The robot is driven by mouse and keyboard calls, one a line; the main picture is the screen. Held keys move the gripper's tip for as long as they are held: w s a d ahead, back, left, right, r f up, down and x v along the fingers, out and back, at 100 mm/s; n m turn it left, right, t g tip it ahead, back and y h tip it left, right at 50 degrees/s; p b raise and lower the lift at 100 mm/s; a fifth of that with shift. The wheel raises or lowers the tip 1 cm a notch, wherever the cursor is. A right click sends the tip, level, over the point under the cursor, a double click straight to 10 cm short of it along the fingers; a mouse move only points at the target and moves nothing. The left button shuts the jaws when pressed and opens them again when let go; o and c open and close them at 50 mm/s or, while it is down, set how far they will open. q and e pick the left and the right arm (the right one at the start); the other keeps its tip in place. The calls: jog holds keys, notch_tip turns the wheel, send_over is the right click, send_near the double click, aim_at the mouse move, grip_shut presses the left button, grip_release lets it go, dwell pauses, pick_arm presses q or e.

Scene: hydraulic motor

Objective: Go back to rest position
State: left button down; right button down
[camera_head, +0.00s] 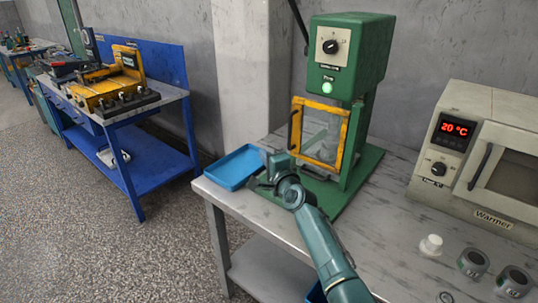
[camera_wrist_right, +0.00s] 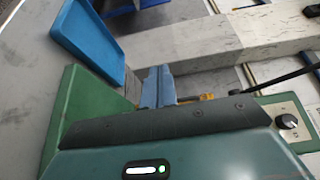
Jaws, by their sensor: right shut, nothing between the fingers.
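My right arm reaches up from the bottom of the head view, and my right gripper (camera_head: 262,178) is beside the blue tray, in front of the green press. In the right wrist view the fingers (camera_wrist_right: 158,87) are together with nothing between them. The wrist's dark edge hides part of the scene there. My left gripper is in neither view.
The blue tray (camera_head: 234,168) lies at the table's left corner. The green press (camera_head: 350,60) has a yellow-framed door (camera_head: 320,135) close to my gripper. A warmer (camera_head: 480,150), a white knob-like part (camera_head: 431,245) and grey cylinders (camera_head: 473,262) are at right. A blue workbench (camera_head: 150,170) stands at left.

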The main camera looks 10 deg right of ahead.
jog(key=s+d+f+n+g, duration=0.15)
jog(key=s+f+n, duration=0.45)
jog(key=s+f, duration=0.6)
jog(key=s+d+f+n+g, duration=0.1)
jog(key=s+f+n+g, duration=0.2)
jog(key=s+f+n, duration=0.85)
jog(key=s+r+g+h, duration=0.1)
jog(key=s+r+g, duration=0.1)
jog(key=s, duration=1.6)
jog(key=shift+s+r+n, duration=0.15)
jog(key=shift+r+n, duration=0.2)
jog(key=shift+r, duration=0.1)
